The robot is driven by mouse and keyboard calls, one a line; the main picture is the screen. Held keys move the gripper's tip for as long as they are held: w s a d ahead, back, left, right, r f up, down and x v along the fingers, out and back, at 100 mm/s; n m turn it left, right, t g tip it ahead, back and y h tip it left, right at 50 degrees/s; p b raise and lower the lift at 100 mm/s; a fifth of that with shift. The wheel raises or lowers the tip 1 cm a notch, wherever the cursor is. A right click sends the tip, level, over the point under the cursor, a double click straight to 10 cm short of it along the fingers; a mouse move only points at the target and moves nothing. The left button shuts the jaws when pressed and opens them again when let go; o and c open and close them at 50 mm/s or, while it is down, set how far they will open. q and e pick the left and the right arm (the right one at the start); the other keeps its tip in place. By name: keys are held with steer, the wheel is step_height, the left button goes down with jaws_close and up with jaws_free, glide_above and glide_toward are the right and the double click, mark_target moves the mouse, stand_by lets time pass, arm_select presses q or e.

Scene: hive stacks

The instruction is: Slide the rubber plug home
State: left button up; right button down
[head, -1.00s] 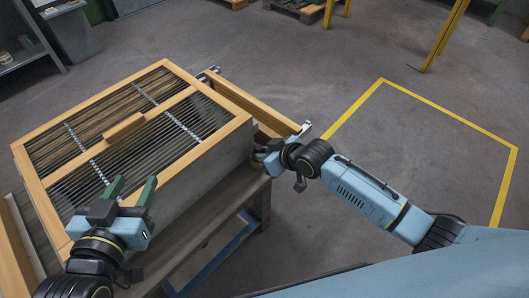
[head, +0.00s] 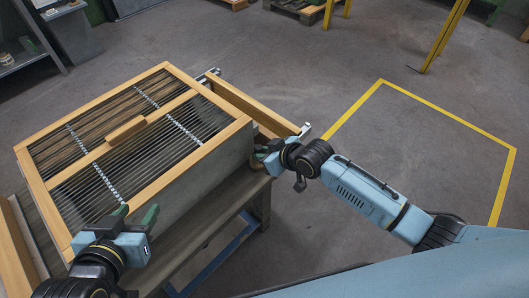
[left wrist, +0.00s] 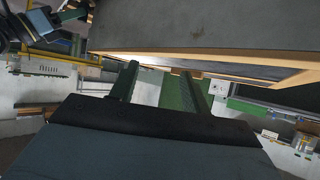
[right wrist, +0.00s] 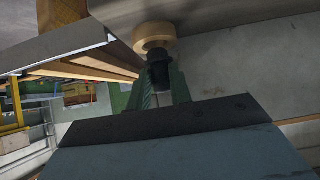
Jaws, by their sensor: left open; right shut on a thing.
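A dark rubber plug (right wrist: 160,74) is between the fingers of my right gripper (right wrist: 158,92), which is shut on it. The plug's far end is at a round wooden ring (right wrist: 154,37) on a grey surface; I cannot tell how deep it sits. In the head view my right gripper (head: 262,155) is at the right side of the grey hive box (head: 190,190), and the plug is hidden there. My left gripper (head: 136,214) is open and empty at the box's near side. In the left wrist view its fingers (left wrist: 160,75) stand apart below a wood-edged grey panel.
A wood-framed wire grid (head: 85,150) with a wooden block (head: 126,130) covers the box. The box stands on a dark bench (head: 215,210). A wooden rail (head: 250,103) with metal ends lies behind it. Floor with yellow lines (head: 450,124) is clear at right.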

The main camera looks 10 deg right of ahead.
steer(key=shift+r+p, duration=0.35)
steer(key=shift+r, duration=0.2)
steer(key=shift+r+p, duration=0.3)
steer(key=shift+p, duration=0.3)
steer(key=shift+r+p, duration=0.35)
steer(key=shift+p, duration=0.05)
steer(key=shift+r+p, duration=0.55)
steer(key=shift+p, duration=0.05)
arm_select(q)
steer(key=shift+s+a+f+n+g+y+p, duration=0.15)
steer(key=shift+s+a+f+g+y, duration=0.3)
steer(key=shift+s+a+f+g, duration=0.9)
steer(key=shift+s+a+f+n+g+y+p, duration=0.15)
steer(key=shift+s+a+f+g+y, duration=0.35)
steer(key=shift+s+f+g, duration=1.6)
steer(key=shift+s+a+f+g+y+p, duration=0.3)
steer(key=shift+s+a+f+g, duration=0.7)
steer(key=shift+f, duration=1.3)
arm_select(e)
steer(key=shift+r, duration=0.45)
arm_select(q)
steer(key=shift+s+t, duration=0.25)
steer(key=shift+s, duration=0.05)
